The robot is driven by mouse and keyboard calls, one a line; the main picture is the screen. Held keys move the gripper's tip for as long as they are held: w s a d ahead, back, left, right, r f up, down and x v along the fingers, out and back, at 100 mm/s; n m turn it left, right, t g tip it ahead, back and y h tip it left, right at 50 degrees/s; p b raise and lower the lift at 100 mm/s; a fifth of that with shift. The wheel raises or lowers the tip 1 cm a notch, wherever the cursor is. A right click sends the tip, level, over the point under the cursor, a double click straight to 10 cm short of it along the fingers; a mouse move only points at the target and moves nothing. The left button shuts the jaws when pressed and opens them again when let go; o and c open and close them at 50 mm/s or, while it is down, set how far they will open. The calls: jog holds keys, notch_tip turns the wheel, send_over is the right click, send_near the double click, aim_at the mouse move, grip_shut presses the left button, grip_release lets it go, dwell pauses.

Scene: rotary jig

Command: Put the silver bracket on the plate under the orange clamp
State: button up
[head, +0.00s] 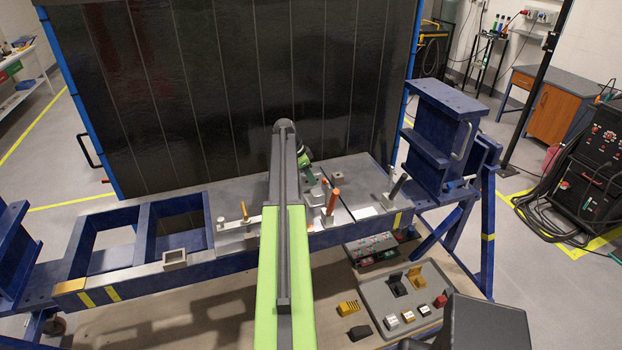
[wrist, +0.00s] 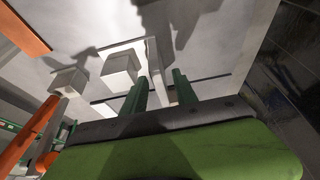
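The orange clamp (head: 333,201) stands upright on the grey plate (head: 354,196), right of my arm in the head view. In the wrist view its orange handle (wrist: 35,135) probably shows at the lower left. My gripper (wrist: 159,92) is open, with its two green fingers apart over the pale plate. A thin light-grey upright piece (wrist: 156,70) shows between and beyond the fingers; it may be the silver bracket, but I cannot be sure. In the head view, the gripper's tip is largely hidden behind my arm.
Small grey blocks stand left of my fingers in the wrist view (wrist: 118,68). Another clamp (head: 244,212) stands left of my arm, and a dark-handled one (head: 398,186) to the right. A tall dark panel (head: 240,90) rises behind. A grey tray (head: 375,292) holds parts below.

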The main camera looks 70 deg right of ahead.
jog(key=p+v, duration=0.8)
jog(key=v, duration=0.2)
jog(key=shift+r+p, duration=0.3)
jog(key=shift+p, duration=0.1)
jog(key=shift+w+a, duration=0.1)
jog(key=w+a+n+t, duration=0.1)
jog(key=w+a+n, duration=0.3)
jog(key=w+a, duration=0.6)
jog(key=w+a+f+n+t, duration=0.1)
jog(key=w+a+n, duration=0.45)
jog(key=a, duration=0.85)
jog(key=w+a+n+t, duration=0.1)
jog(key=w+a+n, duration=0.3)
jog(key=w+a, duration=0.7)
jog(key=s+a+n+y, duration=0.15)
jog(key=a+n, duration=0.55)
jog(key=a, duration=1.4)
jog(key=s+a+n+y, duration=0.15)
jog(key=a+n, duration=0.65)
jog(key=a, duration=1.4)
notch_tip(320, 180, down, 19)
jog(key=b, duration=1.7)
jog(key=shift+s+d+r+b, duration=0.2)
jog(key=shift+s+d+b, duration=0.05)
jog(key=shift+b, duration=0.15)
